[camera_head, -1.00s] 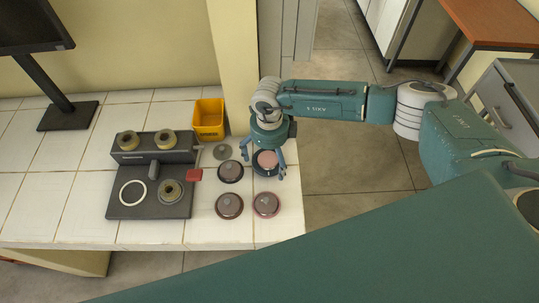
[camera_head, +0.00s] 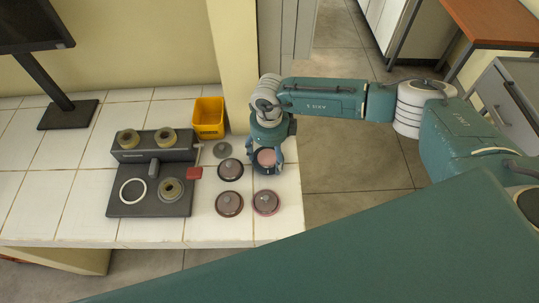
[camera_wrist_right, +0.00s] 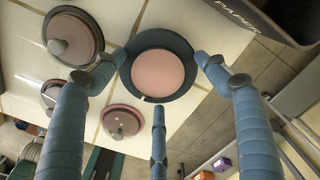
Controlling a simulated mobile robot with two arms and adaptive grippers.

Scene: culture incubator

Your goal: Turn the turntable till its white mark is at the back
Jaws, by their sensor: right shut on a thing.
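The turntable (camera_head: 264,158) is a dark round disc with a pink top, near the table's right edge. It shows large in the right wrist view (camera_wrist_right: 158,66). A small white mark (camera_wrist_right: 143,98) shows on its dark rim, on the side facing the pink-rimmed knobbed disc, which is the front side. My right gripper (camera_head: 266,160) is above the turntable with its fingers closed in around the rim; three blue fingers reach it in the right wrist view (camera_wrist_right: 160,78). My left gripper is not in view.
Dark knobbed discs stand close by, to the left (camera_head: 230,169), front-left (camera_head: 229,203) and front (camera_head: 266,202). A grey disc (camera_head: 222,150), red block (camera_head: 195,173), yellow bin (camera_head: 208,118) and dark device (camera_head: 150,200) are further left. Floor lies right of the table edge.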

